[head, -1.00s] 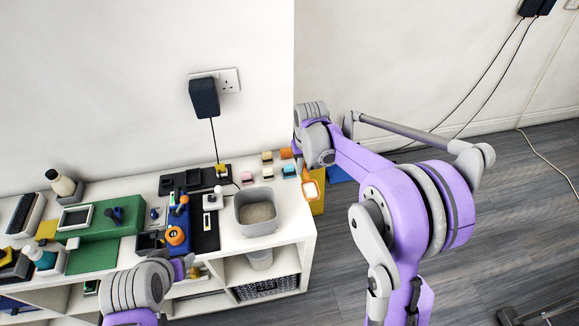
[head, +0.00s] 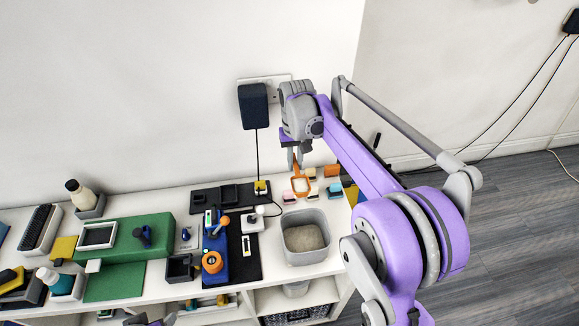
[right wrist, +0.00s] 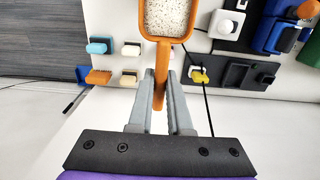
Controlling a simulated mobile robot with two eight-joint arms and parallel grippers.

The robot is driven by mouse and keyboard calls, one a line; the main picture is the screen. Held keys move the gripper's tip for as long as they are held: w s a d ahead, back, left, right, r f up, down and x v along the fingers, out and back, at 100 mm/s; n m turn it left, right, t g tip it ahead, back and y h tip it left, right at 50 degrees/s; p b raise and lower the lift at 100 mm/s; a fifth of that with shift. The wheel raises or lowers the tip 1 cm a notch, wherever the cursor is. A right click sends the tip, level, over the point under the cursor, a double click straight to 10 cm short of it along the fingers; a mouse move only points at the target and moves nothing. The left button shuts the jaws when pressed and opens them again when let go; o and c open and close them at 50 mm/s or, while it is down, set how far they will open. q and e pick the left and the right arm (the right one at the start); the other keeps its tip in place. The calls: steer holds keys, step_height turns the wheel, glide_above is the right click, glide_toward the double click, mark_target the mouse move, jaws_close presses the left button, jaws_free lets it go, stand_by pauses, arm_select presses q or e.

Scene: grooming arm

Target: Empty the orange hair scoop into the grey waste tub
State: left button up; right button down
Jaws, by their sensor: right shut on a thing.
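The orange hair scoop (head: 300,186) hangs from my right gripper (head: 296,160), which is shut on its handle. In the head view the scoop appears just behind the back rim of the grey waste tub (head: 308,258). In the right wrist view the handle (right wrist: 161,75) runs between the two fingers (right wrist: 162,88). The scoop's pan holds pale, speckled loose material (right wrist: 168,18). The tub stands upright on the white unit, with a brownish layer inside. Only a sliver of my left arm shows at the bottom edge of the head view; its gripper jaws are not visible.
Small coloured blocks (head: 333,171) stand behind the tub to the right. A dark tray (head: 229,195) and a blue stand with orange parts (head: 216,240) are to its left. A black plug adapter (head: 253,106) and its cable are on the wall behind.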

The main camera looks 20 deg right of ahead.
mark_target(298, 169)
steer(key=shift+s+a+r+t+h, duration=0.15)
steer(key=shift+s+r+t, duration=0.15)
steer(key=shift+s+t, duration=0.35)
steer(key=shift+s+a+r+t+h, duration=0.15)
steer(key=shift+s+r+t, duration=0.1)
steer(key=shift+s+t, duration=0.4)
steer(key=shift+s+r+t, duration=0.25)
steer(key=shift+s+t, duration=0.15)
steer(key=shift+t, duration=0.2)
steer(key=shift+r, duration=0.1)
steer(key=shift+s+a+r+t+h, duration=0.25)
steer(key=shift+s+r+t, duration=0.2)
steer(key=shift+r+t, duration=0.3)
steer(key=shift+f, duration=0.1)
steer(key=shift+s+r+t+h+p, duration=0.35)
steer(key=shift+s+r+t+p, duration=0.2)
steer(key=shift+t, duration=0.5)
